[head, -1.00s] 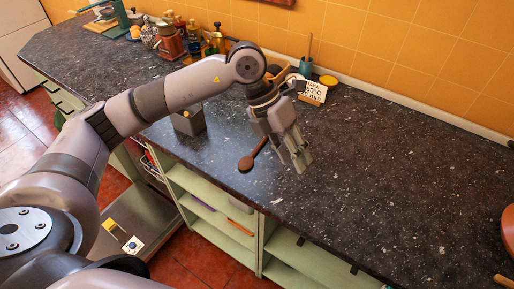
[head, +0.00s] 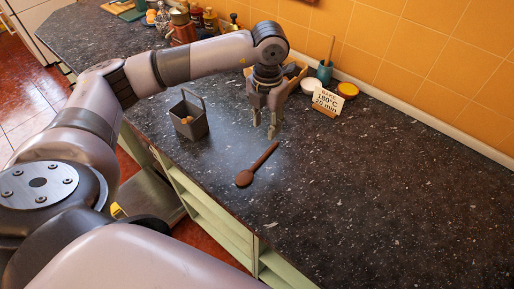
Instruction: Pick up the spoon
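A brown wooden spoon (head: 260,163) lies on the dark speckled countertop (head: 370,190). Its round bowl points toward the front edge and its handle points back and right. My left gripper (head: 263,131) points down over the counter, just behind the spoon's handle end in the picture. Its fingers are apart with nothing seen between them, and it does not appear to touch the spoon. My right gripper is not in view.
A grey basket (head: 188,118) with a raised handle stands left of the gripper. A sign card (head: 327,101), a yellow-topped pot (head: 347,90), a white bowl (head: 311,87) and a teal cup (head: 324,72) stand near the tiled wall. The right side of the counter is clear.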

